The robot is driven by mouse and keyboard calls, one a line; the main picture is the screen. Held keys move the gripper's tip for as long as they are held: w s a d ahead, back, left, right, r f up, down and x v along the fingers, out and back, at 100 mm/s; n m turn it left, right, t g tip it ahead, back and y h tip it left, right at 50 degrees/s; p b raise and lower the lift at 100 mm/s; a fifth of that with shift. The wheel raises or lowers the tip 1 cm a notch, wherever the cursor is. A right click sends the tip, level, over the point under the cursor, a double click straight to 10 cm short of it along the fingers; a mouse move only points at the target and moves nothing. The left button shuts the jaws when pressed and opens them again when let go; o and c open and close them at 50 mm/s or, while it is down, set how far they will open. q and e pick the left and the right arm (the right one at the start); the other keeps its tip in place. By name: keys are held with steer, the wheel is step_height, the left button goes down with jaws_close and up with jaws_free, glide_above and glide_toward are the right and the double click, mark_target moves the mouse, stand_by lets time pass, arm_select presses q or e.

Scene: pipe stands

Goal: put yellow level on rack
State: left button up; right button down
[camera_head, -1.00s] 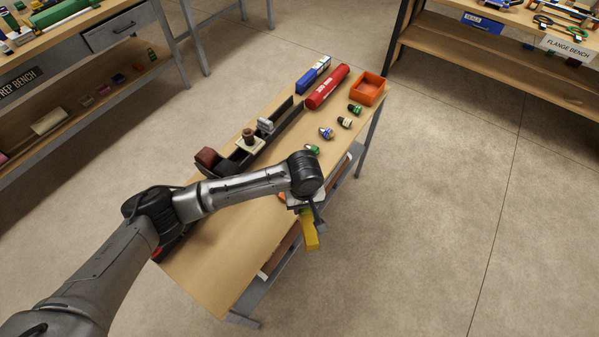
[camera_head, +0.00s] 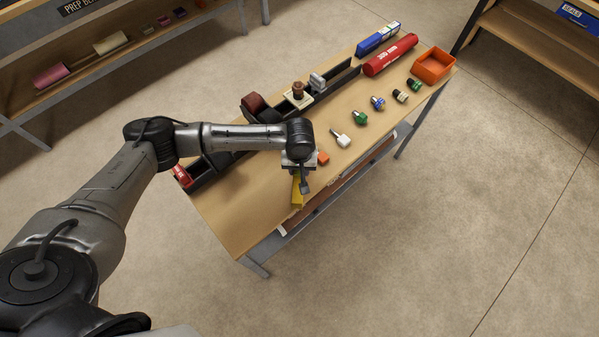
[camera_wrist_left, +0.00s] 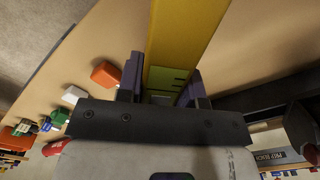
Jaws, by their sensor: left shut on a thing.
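The yellow level (camera_head: 297,194) is held in my left gripper (camera_head: 303,182), over the near edge of the bench. In the left wrist view the level (camera_wrist_left: 185,35) sits between the two fingers (camera_wrist_left: 165,82) and runs up out of the picture. A green-marked patch shows on it close to the fingers. A long dark rack (camera_head: 335,80) with compartments runs along the back edge of the bench, left of and behind the gripper; my left arm hides part of it. My right gripper is not in view.
The wooden bench (camera_head: 235,205) is clear at its near left end. A white-tipped fitting (camera_head: 341,138), an orange block (camera_head: 323,157) and several small fittings lie right of the gripper. A red tube (camera_head: 390,55), a blue box (camera_head: 378,38) and an orange bin (camera_head: 433,66) stand farther back.

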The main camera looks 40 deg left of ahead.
mark_target(299, 173)
arm_select(q)
step_height(299, 173, down, 3)
steer(key=shift+f+b, duration=0.15)
steer(key=shift+b, duration=0.3)
steer(key=shift+f, duration=0.1)
steer(key=o, duration=1)
steer(key=shift+f, duration=0.15)
steer(key=shift+o, duration=0.2)
